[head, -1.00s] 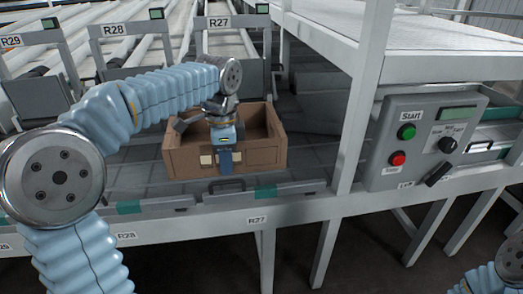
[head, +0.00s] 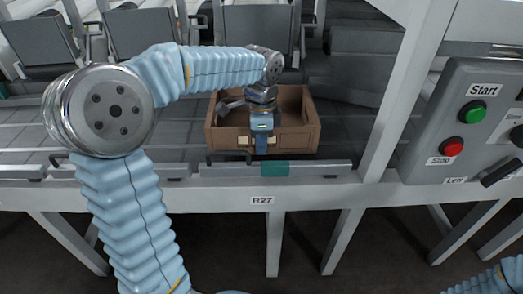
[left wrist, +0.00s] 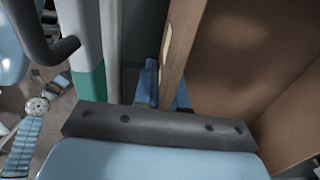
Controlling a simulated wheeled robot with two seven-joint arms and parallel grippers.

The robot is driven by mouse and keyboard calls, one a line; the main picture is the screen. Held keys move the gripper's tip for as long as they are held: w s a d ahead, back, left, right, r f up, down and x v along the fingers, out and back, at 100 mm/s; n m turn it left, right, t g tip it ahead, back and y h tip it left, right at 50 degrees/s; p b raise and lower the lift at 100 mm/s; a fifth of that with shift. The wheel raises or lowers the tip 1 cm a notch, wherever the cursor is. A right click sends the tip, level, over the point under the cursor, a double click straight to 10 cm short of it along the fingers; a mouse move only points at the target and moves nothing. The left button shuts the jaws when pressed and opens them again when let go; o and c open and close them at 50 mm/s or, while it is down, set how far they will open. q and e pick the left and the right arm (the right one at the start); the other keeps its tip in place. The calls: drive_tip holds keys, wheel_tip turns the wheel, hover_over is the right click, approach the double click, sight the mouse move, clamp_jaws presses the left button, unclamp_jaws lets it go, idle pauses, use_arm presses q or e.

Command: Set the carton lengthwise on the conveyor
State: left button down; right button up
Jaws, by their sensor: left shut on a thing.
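The carton (head: 222,143) is an open-topped brown box. It stands upright on the grey conveyor (head: 170,152), its longer side running left to right along the near edge. I cannot tell whether its base touches the surface. My left gripper (head: 262,145) reaches down over the near wall and is shut on it, with a blue finger on the outer face. In the left wrist view the carton (left wrist: 235,60) fills the right side, its wall between the blue fingers of the left gripper (left wrist: 165,95). My right gripper is out of view; only part of that arm shows lower right.
A white post (head: 400,90) rises right of the carton, beside a control box (head: 470,110) with a green and a red button. A rail with a teal strip (head: 275,169) and an R27 label runs along the near edge. Grey chute ends stand behind. The conveyor left of the carton is clear.

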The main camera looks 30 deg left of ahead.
use_arm(q)
drive_tip(key=shift+f, duration=1.3)
drive_tip(key=shift+f, duration=0.2)
drive_tip(key=c, duration=1.2)
unclamp_jaws()
wheel_tip(320, 180, up, 12)
drive_tip(key=shift+r+p, duration=0.2)
drive_tip(key=shift+p, duration=0.8)
